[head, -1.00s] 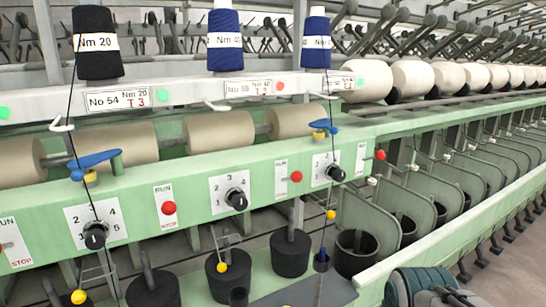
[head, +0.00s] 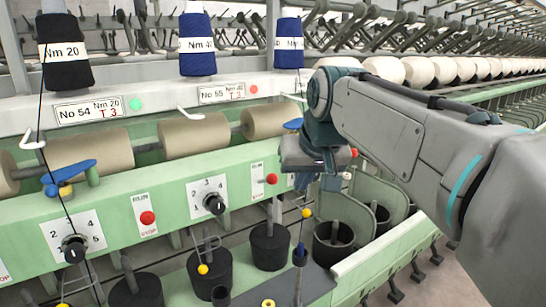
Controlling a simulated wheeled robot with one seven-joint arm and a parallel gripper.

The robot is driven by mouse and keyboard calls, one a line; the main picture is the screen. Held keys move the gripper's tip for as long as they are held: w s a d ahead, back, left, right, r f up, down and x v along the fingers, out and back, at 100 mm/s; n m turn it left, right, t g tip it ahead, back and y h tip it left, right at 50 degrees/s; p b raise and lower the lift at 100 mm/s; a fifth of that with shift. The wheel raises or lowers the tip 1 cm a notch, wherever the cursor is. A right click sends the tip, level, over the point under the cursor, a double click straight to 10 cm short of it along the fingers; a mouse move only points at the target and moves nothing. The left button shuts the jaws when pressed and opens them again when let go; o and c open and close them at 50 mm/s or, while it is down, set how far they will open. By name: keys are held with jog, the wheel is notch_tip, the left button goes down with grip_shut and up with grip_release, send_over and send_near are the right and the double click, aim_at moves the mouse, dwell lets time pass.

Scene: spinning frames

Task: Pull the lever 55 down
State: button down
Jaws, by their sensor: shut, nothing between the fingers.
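The label reading No 55 (head: 228,93) is on the white rail, under a blue bobbin (head: 197,45). Below it on the green beam are a black dial (head: 214,204) and, right of the dial, a RUN plate with a red-ball lever (head: 271,179); I take this as lever 55. The ball stands out in front of the plate and covers part of it. My gripper (head: 304,182) is just right of this lever in the picture, shut and empty, with no clear contact. Its fingertips are small and partly hidden by my wrist.
Another red-ball lever (head: 147,217) is to the left, below the No 54 label (head: 88,108). A third red ball (head: 353,152) shows right of my wrist. Black cans (head: 269,248) stand below the beam. My arm hides part of the right side.

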jog(key=y, duration=0.1)
send_near(266, 180)
notch_tip(266, 180, up, 4)
jog(key=d, duration=0.1)
jog(key=shift+s+d+f+n+t+p, duration=0.1)
jog(key=shift+s+f+n+t+p, duration=0.05)
jog(key=shift+f+n+t+p, duration=0.2)
jog(key=x, duration=1)
jog(key=shift+p, duration=0.35)
jog(key=shift+b, duration=0.3)
jog(key=shift+s+f+b, duration=0.1)
jog(key=shift+f+b, duration=0.1)
jog(key=shift+b, duration=0.15)
jog(key=shift+d+r+t, duration=0.1)
jog(key=shift+d+t, duration=0.05)
jog(key=shift+t, duration=0.1)
